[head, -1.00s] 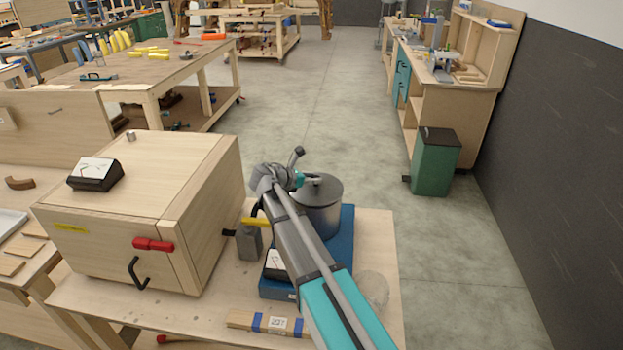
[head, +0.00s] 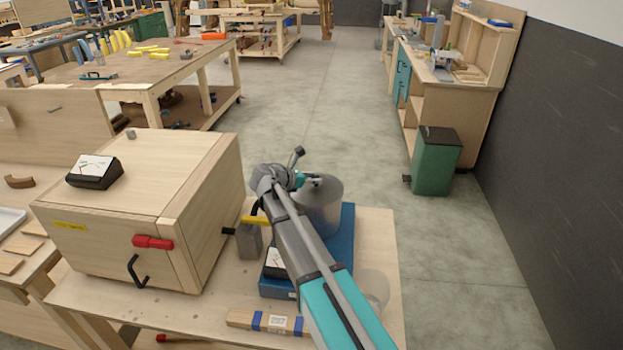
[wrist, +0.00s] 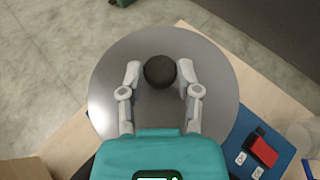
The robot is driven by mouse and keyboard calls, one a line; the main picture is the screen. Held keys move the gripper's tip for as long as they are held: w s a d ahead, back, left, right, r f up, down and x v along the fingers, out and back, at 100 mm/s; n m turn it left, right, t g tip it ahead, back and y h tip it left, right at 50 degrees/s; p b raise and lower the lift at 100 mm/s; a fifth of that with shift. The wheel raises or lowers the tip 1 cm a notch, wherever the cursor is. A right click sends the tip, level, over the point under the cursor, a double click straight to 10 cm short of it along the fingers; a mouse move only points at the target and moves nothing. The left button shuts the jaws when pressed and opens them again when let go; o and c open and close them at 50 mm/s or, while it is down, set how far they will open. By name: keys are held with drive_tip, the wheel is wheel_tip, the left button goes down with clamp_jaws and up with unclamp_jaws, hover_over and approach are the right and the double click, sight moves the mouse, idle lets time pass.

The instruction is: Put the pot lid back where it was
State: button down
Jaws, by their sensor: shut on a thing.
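The pot lid (wrist: 110,92) is a round grey disc with a dark round knob (wrist: 160,72), filling the middle of the wrist view. My gripper (wrist: 160,68) has a finger on each side of the knob and is shut on it. In the head view the lid (head: 328,187) is at the top of the grey pot (head: 322,219), partly hidden by my arm. I cannot tell whether the lid rests on the rim or is slightly above it. The pot stands on a blue hotplate-like base (head: 345,246).
A large wooden box (head: 130,190) with a red handle stands left of my arm. A grey block (head: 249,243) and a blue-banded wood piece (head: 265,321) are near. A clear round container (head: 375,287) is right of my arm. A green bin (head: 436,165) stands on the floor.

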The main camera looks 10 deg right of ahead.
drive_tip(key=shift+f+b, duration=0.3)
drive_tip(key=shift+c, duration=1.1)
unclamp_jaws()
